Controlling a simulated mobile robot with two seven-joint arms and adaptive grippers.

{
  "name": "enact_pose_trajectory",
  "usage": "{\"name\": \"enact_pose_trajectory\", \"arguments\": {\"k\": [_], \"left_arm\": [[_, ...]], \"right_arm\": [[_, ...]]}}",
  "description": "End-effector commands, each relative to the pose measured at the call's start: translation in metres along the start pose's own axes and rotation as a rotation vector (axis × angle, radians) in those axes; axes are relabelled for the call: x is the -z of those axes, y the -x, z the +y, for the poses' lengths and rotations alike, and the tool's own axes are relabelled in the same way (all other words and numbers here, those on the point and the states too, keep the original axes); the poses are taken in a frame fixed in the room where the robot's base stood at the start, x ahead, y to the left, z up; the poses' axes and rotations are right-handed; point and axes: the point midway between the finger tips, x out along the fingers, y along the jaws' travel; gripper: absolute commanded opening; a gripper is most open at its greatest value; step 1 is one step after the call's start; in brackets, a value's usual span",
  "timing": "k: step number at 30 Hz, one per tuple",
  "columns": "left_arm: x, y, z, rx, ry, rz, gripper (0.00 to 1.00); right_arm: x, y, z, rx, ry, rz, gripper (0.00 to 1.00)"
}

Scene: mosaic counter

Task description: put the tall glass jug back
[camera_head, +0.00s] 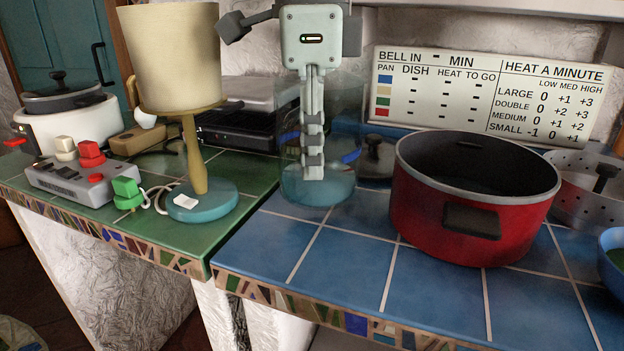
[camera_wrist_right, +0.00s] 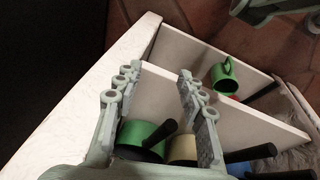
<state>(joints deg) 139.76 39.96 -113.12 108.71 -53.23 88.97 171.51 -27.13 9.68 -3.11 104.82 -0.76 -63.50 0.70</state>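The tall glass jug (camera_head: 318,190) stands upright on the blue tiled counter in the head view. It is clear, with a bluish base. My left gripper (camera_head: 313,172) points straight down, and its fingers overlap the jug in the picture. I see the fingers edge-on, so I cannot tell whether they are inside, in front of or gripping the jug, nor how far apart they are. My right gripper (camera_wrist_right: 158,85) shows in the right wrist view, fingers apart and nothing between them, over a white divided shelf (camera_wrist_right: 225,100).
A red pot (camera_head: 440,225) stands right of the jug, with a colander (camera_head: 590,190) and blue bowl (camera_head: 612,240) beyond. A lamp (camera_head: 195,150) and grey switch box (camera_head: 75,182) stand left. The shelf holds a green mug (camera_wrist_right: 223,77) and pans (camera_wrist_right: 140,138). The front blue tiles are clear.

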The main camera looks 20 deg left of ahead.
Motion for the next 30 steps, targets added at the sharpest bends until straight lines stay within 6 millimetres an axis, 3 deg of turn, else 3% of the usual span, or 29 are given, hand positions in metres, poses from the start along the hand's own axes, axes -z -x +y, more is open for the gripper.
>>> {"name": "enact_pose_trajectory", "arguments": {"k": [9,18,26,30], "left_arm": [[-0.001,-0.035,0.001,0.001,-0.002,0.0,0.0],[-0.001,-0.036,0.001,0.001,-0.001,0.001,0.0],[0.0,-0.038,0.001,0.001,-0.001,0.002,0.0],[-0.001,-0.038,0.001,-0.001,-0.001,0.0,0.15]], "right_arm": [[0.004,-0.004,0.0,0.002,-0.001,0.012,0.4],[-0.001,-0.008,-0.001,0.002,-0.001,-0.001,0.4],[0.006,0.004,-0.001,0.0,0.001,0.011,0.4],[0.005,0.007,0.0,-0.001,0.0,0.011,0.4]]}}
